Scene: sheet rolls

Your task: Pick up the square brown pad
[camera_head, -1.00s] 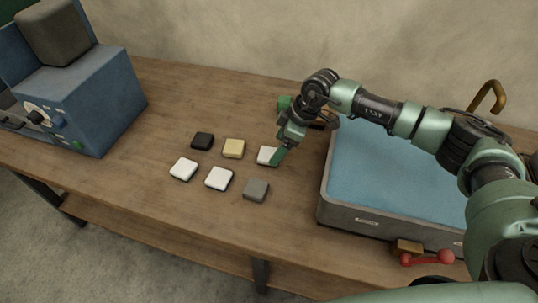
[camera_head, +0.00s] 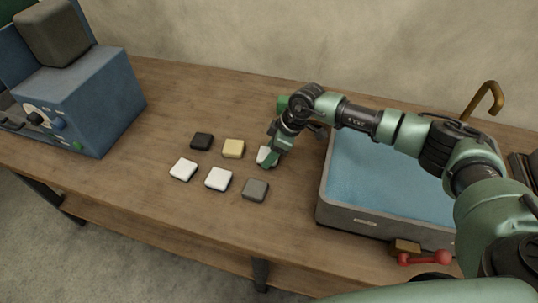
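Several small square pads lie in two rows on the wooden table. The back row has a black pad (camera_head: 202,141), a tan-yellow pad (camera_head: 233,148) and a whitish pad (camera_head: 263,154). The front row has two white pads (camera_head: 183,169) (camera_head: 218,179) and a grey-brown pad (camera_head: 255,189). My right gripper (camera_head: 269,160) points down at the whitish back-row pad and partly hides it. I cannot tell whether the fingers touch that pad or are open or shut. My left gripper is not in view.
A grey basin with a blue inside (camera_head: 368,221) stands at the right under my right arm. A brass tap (camera_head: 489,92) and a red-handled valve (camera_head: 425,258) are near it. A blue machine (camera_head: 95,100) stands at the left.

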